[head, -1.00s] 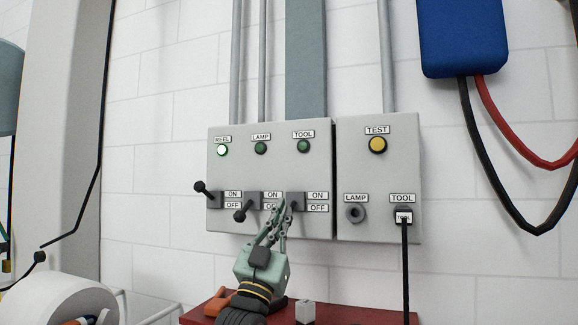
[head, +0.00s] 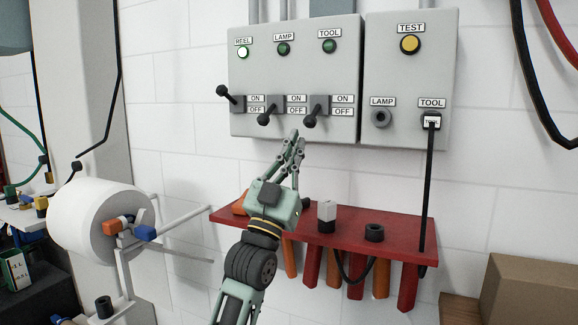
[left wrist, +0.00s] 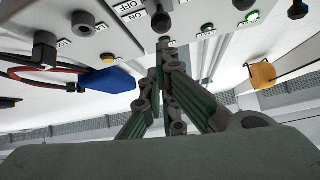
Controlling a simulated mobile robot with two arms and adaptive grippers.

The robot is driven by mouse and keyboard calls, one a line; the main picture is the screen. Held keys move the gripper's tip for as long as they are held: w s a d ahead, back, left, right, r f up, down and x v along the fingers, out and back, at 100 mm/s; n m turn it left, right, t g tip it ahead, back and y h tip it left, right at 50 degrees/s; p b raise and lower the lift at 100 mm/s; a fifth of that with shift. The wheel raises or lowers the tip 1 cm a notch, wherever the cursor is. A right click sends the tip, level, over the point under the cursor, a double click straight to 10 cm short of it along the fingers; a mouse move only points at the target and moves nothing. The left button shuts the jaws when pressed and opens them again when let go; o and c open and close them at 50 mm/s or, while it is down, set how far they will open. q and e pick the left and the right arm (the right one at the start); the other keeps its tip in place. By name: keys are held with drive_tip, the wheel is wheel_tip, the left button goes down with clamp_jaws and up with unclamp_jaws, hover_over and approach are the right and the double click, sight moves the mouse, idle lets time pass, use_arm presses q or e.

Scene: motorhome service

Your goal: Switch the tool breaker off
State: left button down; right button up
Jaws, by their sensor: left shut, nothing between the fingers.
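The grey breaker box (head: 292,80) on the wall has three black levers. The tool breaker lever (head: 311,121) points down, beside its OFF label, and the tool lamp (head: 329,46) is dark green. In the left wrist view the tool lever's knob (left wrist: 161,22) shows near the top. My left gripper (head: 296,137) is shut and empty just under the box's lower edge, below and slightly left of the tool lever, apart from it. Its closed fingers also show in the left wrist view (left wrist: 167,52). My right gripper is not in view.
The lamp lever (head: 265,119) also points down; the reel lever (head: 222,91) points up and its lamp (head: 243,52) is lit. A socket box (head: 410,100) with a plugged black cable adjoins at right. A red tool shelf (head: 400,230) sits below; a white roll (head: 95,222) stands left.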

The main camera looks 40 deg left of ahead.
use_arm(q)
drive_tip(key=v, duration=0.4)
drive_tip(key=shift+s+f, duration=0.1)
drive_tip(key=shift+s, duration=0.1)
drive_tip(key=shift+w+d, duration=0.1)
idle(0.3)
